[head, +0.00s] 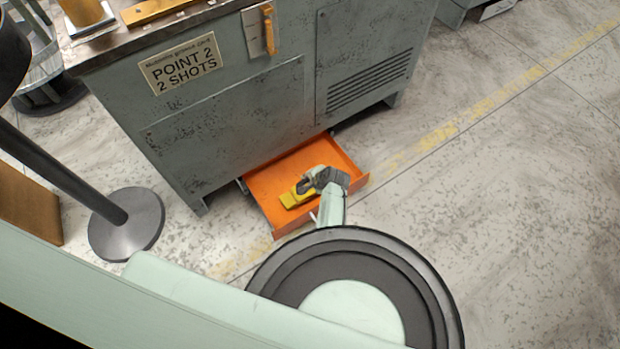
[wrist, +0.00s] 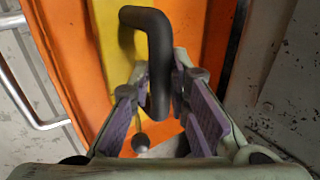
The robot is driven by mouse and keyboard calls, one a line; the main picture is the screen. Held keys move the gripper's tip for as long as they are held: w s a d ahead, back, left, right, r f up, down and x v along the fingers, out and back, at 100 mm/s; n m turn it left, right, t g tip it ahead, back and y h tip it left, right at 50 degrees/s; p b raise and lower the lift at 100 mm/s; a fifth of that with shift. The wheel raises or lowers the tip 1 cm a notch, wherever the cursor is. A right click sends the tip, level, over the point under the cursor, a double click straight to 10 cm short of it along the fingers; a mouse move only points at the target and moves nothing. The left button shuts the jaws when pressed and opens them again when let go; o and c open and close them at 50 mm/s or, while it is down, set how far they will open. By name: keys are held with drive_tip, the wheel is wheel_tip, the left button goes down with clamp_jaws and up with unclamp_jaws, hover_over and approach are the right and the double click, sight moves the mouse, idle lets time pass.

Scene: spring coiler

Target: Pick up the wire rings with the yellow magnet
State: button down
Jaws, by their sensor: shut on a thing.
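The yellow magnet (head: 289,199) is at the orange drawer, over its floor in the head view. In the wrist view its yellow body (wrist: 113,45) lies beyond my fingers, and its black bent handle (wrist: 147,18) runs back between them. My gripper (head: 309,183) is shut on this handle; its purple pads (wrist: 160,80) stand on both sides of it. I cannot tell whether the magnet rests on the drawer floor or hangs just above it. I cannot make out any wire rings; my gripper and the magnet hide part of the drawer.
The orange drawer (head: 345,160) sticks out from under the grey-green machine cabinet (head: 225,115). A silver bar handle (wrist: 35,118) is on its front. A post with a round base (head: 127,222) stands at the left. The floor at the right is clear.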

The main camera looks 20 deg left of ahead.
drive_tip(key=shift+f+b, duration=0.95)
drive_tip(key=shift+b, duration=0.25)
idle(1.6)
drive_tip(key=shift+s+r+p, duration=0.1)
drive_tip(key=shift+r+p, duration=0.2)
drive_tip(key=shift+p, duration=0.2)
drive_tip(key=shift+r+p, duration=0.5)
drive_tip(key=shift+p, duration=0.3)
drive_tip(key=shift+w+r+p, duration=0.2)
drive_tip(key=shift+r+p, duration=3.1)
drive_tip(key=shift+r, duration=0.45)
